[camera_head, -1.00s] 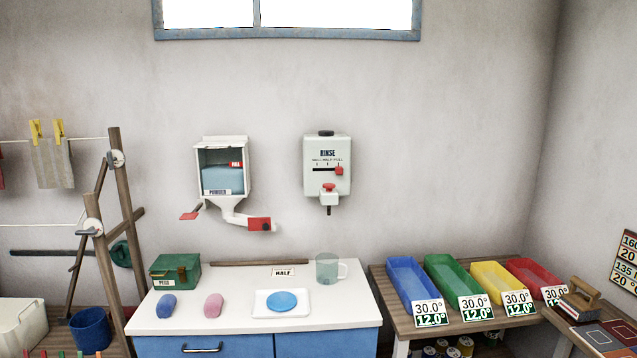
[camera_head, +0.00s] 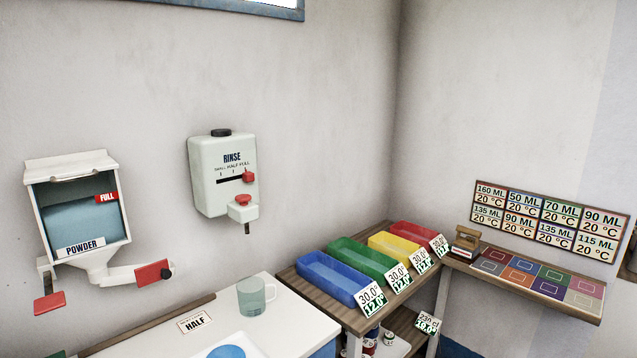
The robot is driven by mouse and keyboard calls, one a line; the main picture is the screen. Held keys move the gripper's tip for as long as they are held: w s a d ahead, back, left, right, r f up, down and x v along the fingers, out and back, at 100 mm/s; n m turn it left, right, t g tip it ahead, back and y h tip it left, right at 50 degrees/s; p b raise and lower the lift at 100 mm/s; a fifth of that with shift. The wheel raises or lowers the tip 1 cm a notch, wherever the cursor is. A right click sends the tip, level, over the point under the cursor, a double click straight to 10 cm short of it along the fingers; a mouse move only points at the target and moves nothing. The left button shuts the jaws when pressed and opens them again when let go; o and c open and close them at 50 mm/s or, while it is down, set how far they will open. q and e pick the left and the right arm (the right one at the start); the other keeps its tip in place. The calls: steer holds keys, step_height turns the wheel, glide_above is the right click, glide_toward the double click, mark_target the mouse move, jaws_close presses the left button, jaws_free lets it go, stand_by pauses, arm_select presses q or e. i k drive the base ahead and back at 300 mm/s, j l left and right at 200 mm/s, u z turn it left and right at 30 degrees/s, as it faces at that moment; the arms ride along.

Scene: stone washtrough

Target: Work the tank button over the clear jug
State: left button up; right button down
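The white rinse tank (camera_head: 223,175) hangs on the wall left of centre, labelled RINSE. Its red slider (camera_head: 248,175) sits at the right end of the slot, by the FULL mark. Its red button (camera_head: 243,199) is on the small block at the tank's lower front, above a short dark spout (camera_head: 246,228). The clear jug (camera_head: 256,296) stands upright on the white counter, below the tank and slightly right of the spout in the picture. It looks empty. Neither of my grippers is in view.
A powder dispenser (camera_head: 80,205) with a red flap hangs at left. Blue (camera_head: 330,276), green, yellow and red bins stand right, before a colored mat (camera_head: 540,280) and a volume board (camera_head: 548,221).

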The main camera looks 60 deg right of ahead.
mark_target(244, 199)
steer(key=i+z, duration=0.4)
steer(key=i+j+z, duration=0.2)
steer(key=z, duration=0.2)
steer(key=i+j+z, duration=0.4)
steer(key=k+l, duration=0.05)
steer(key=l, duration=0.05)
